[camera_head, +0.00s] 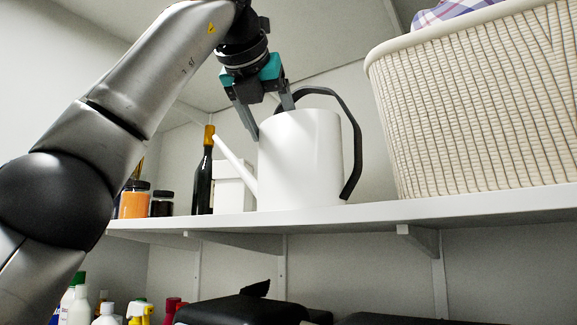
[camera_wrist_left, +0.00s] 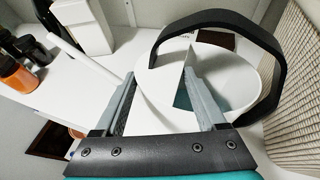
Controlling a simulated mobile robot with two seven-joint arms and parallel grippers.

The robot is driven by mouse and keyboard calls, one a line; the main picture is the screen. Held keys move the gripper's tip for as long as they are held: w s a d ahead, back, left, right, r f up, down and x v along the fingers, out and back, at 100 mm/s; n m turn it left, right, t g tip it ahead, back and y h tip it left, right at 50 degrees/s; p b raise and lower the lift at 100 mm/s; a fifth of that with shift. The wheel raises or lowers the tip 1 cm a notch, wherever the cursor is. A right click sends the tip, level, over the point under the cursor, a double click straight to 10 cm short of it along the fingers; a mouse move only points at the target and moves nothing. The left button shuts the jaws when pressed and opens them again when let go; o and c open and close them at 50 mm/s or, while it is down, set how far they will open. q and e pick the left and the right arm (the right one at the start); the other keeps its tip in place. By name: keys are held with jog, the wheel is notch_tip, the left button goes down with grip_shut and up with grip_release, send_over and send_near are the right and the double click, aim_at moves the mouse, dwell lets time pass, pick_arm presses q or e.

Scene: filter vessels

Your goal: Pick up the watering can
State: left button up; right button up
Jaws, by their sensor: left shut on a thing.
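The white watering can (camera_head: 305,165) stands upright on the white shelf (camera_head: 375,212), with its thin spout to the left and its black arched handle (camera_head: 354,150) at the right. In the left wrist view the open top of the can (camera_wrist_left: 235,75) faces the camera. My left gripper (camera_head: 270,121) comes down from above at the can's left rim. One finger is outside the wall on the spout side and the other is inside the opening, so it is shut on the can's wall. The wrist view shows the same fingers (camera_wrist_left: 160,78) astride the rim. My right gripper is not in view.
A large woven basket (camera_head: 475,110) with cloth in it stands close on the right. A dark bottle (camera_head: 204,175), a white box (camera_head: 233,187) and jars (camera_head: 135,200) stand to the left. Several bottles and dark items sit below the shelf.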

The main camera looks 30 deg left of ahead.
pick_arm(q)
grip_shut()
jog(key=shift+r, duration=0.2)
dwell(0.3)
